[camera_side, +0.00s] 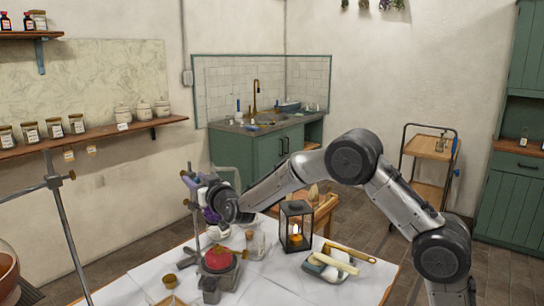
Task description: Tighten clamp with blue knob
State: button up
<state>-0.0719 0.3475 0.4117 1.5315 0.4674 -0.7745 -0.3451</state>
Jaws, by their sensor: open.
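A retort stand with a thin upright rod (195,225) stands on the left part of the white-covered table. A clamp with a dark blue-violet part, apparently the blue knob (189,181), is near the top of the rod. My gripper (205,192) is open and close to the right of this clamp, at about its height. The fingertips are small and partly lost against the clamp, so I cannot tell whether they touch the knob. A purple vessel (210,215) shows just below my gripper, partly covered by my wrist.
A red round piece (219,260) sits on a dark device at the stand's foot. A lit lantern (296,226) and a tray (331,268) with pale blocks stand to the right, under my arm. Another stand (61,205) is at the left. The table's front middle is fairly clear.

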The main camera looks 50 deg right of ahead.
jog(key=shift+d+n+y, duration=0.1)
jog(key=shift+n+y, duration=1.05)
jog(key=shift+y, duration=0.65)
jog(key=shift+n+y, duration=1.15)
jog(key=shift+y, duration=0.65)
jog(key=shift+s+y, duration=0.15)
jog(key=shift+y, duration=0.15)
jog(key=s+d, duration=0.3)
jog(key=s, duration=1.1)
jog(key=s+a+r+n+t, duration=0.1)
jog(key=s+a+r, duration=0.15)
jog(key=r, duration=0.25)
jog(key=s+a+r+t, duration=0.1)
jog(key=a+r, duration=0.2)
jog(key=r, duration=0.3)
jog(key=s+d+r+m+g+h, duration=0.1)
jog(key=s+g+h, duration=0.1)
jog(key=s, duration=0.7)
jog(key=shift+s+r+m+g+h, duration=0.3)
jog(key=shift+r+m+h, duration=0.1)
jog(key=shift+h, duration=0.2)
jog(key=shift+w+f, duration=0.1)
